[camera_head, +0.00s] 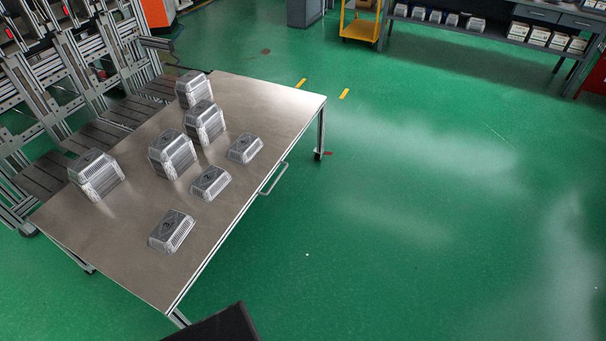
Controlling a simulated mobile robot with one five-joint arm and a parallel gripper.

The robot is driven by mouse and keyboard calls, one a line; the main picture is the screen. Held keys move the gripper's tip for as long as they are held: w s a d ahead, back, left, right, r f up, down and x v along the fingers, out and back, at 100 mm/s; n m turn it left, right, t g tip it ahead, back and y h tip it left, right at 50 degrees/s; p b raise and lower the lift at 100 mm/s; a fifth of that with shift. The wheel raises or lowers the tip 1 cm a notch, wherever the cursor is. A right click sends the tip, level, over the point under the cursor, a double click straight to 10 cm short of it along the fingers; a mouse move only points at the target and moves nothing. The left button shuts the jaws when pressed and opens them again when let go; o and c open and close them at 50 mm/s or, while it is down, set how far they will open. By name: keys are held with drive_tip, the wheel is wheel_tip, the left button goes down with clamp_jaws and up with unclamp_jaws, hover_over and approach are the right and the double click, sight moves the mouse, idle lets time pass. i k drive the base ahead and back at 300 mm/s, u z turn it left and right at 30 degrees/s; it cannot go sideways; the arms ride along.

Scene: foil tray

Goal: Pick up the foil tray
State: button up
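Several silver foil trays sit upside down on a metal-topped table (120,235) at the left. Three low ones line the table's right side: a near foil tray (172,231), a middle foil tray (210,183) and a far foil tray (244,148). Taller foil pieces, which look like stacks, stand behind them: a left stack (97,175), a middle stack (173,154), another stack (205,123) and a far stack (195,90). The frame does not show which tray the task means. My gripper is not in view.
The table has a handle (274,179) on its right side. Metal frames (75,75) stand close along its left side. Open green floor (420,220) lies to the right. A yellow cart (360,27) and shelving with boxes (540,38) are at the back.

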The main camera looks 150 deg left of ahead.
sight(212, 181)
drive_tip(key=z, duration=1.4)
drive_tip(key=k, duration=2.35)
drive_tip(key=z, duration=1.75)
